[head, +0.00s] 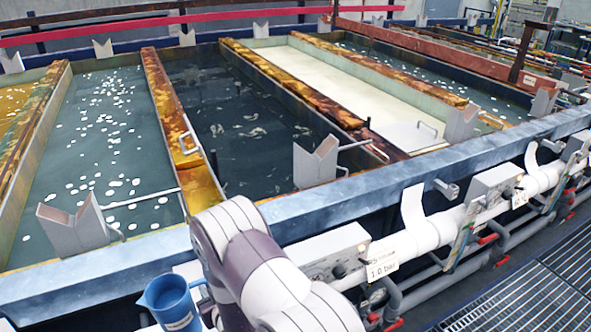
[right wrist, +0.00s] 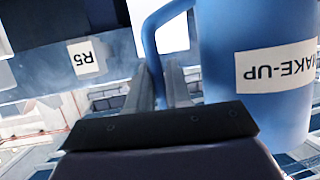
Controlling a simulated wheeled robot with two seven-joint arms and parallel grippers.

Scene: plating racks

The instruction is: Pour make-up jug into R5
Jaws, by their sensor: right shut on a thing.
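The blue make-up jug (head: 172,303) is at the lower left of the head view, in front of the tank's front rim. It looks roughly upright there. In the right wrist view the jug (right wrist: 220,110) fills the right side, with an upside-down MAKE-UP label on its wall. My right gripper (right wrist: 165,80) is shut on the jug's handle; in the head view my arm hides its fingers. An upside-down R5 label (right wrist: 85,57) shows on a pale tag at the upper left of the wrist view. I cannot tell which tank it marks in the head view. My left gripper is not in view.
The blue-grey front rim (head: 330,205) runs across the head view. Behind it lie a dark tank (head: 240,105), a tank with white flecks (head: 105,150) and a cream-coloured bath (head: 345,90). Upright grey V-shaped brackets (head: 315,165) stand along the rim. White pipes (head: 450,225) run in front.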

